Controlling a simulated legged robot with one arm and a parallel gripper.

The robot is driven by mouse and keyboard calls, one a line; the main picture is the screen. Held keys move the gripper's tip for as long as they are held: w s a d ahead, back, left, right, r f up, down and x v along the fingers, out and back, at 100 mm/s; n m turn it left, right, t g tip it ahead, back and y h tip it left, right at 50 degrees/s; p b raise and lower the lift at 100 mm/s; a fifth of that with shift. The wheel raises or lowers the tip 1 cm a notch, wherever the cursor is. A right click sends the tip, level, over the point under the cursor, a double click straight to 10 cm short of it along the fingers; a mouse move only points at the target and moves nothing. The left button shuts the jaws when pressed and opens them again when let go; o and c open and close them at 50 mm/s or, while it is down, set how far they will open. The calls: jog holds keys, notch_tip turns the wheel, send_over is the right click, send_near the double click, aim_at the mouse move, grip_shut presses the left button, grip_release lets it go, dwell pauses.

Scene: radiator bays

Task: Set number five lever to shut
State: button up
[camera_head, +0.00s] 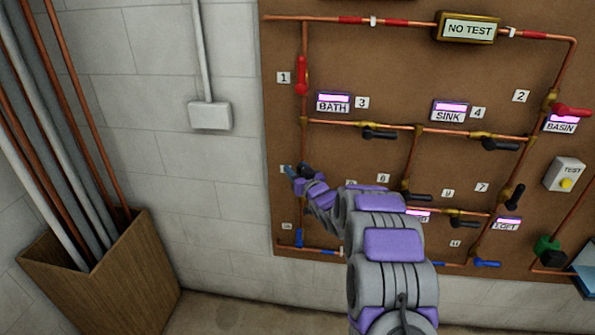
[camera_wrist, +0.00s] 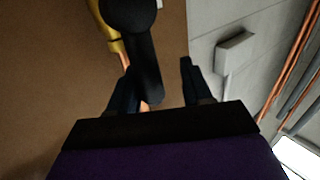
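My gripper (camera_head: 299,171) is at the left copper pipe on the brown board, beside a small number tag (camera_head: 285,169) whose digit I cannot read. In the wrist view my gripper (camera_wrist: 160,85) has its two fingers apart, with a black lever (camera_wrist: 141,70) between them, closer to the left finger. I cannot tell whether a finger touches it. The lever's round hub is at the top of that view, and its handle seems to run roughly along the copper pipe behind it. The number five is not legible on any tag.
Other levers share the board: a red one (camera_head: 302,76) above, a blue one (camera_head: 299,237) below, and several black ones, such as one under SINK (camera_head: 503,145), to the right. A wooden bin of pipes (camera_head: 100,275) stands left. A grey wall box (camera_head: 209,115) is beside the board.

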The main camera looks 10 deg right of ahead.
jog(key=shift+d, duration=0.75)
jog(key=shift+c, duration=1.2)
jog(key=c, duration=0.3)
jog(key=shift+a, duration=0.35)
grip_shut()
